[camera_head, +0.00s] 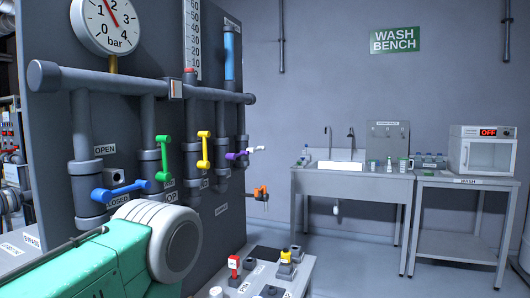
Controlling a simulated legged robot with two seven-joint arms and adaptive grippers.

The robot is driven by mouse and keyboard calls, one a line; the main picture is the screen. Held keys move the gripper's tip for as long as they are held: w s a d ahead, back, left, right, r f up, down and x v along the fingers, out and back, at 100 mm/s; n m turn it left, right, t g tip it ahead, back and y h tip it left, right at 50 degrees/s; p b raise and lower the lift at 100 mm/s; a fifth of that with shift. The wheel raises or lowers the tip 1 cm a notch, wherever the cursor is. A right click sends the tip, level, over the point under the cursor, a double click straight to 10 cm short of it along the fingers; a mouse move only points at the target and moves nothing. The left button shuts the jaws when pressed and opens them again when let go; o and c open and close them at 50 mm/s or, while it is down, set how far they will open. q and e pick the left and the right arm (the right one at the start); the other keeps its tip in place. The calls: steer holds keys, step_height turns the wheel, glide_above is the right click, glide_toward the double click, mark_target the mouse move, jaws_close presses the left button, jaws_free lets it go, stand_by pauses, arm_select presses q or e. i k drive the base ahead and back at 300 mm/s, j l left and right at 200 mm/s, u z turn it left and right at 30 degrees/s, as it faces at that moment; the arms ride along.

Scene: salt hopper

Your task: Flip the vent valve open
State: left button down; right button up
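A grey panel carries a row of pipe valves with coloured lever handles. The blue handle (120,191) lies roughly sideways between an OPEN label (105,150) above and a label below that looks like CLOSED. The green handle (164,157) and yellow handle (204,149) hang upright. A purple handle (237,155) with a white piece beside it points sideways, and an orange handle (261,193) sits lower at the panel's edge. I cannot read which one is the vent valve. My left arm crosses the lower left in front of the panel. Neither gripper shows.
A pressure gauge (106,22) is mounted above the horizontal pipe (137,83). A low control box (262,273) with small coloured switches stands at bottom centre. A sink bench (352,184) and a side table (468,183) stand at the back right. Floor between is clear.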

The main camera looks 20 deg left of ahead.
mark_target(252, 150)
steer(key=l, duration=0.3)
steer(key=i+l, duration=0.15)
steer(key=i+l+u, duration=0.15)
steer(key=i+l, duration=0.2)
steer(key=i+l+u, duration=0.15)
steer(key=i+l, duration=0.2)
steer(key=l, duration=0.15)
steer(key=i+l+u, duration=0.2)
steer(key=i+l, duration=0.15)
steer(key=i+l+u, duration=0.1)
steer(key=i+l, duration=0.55)
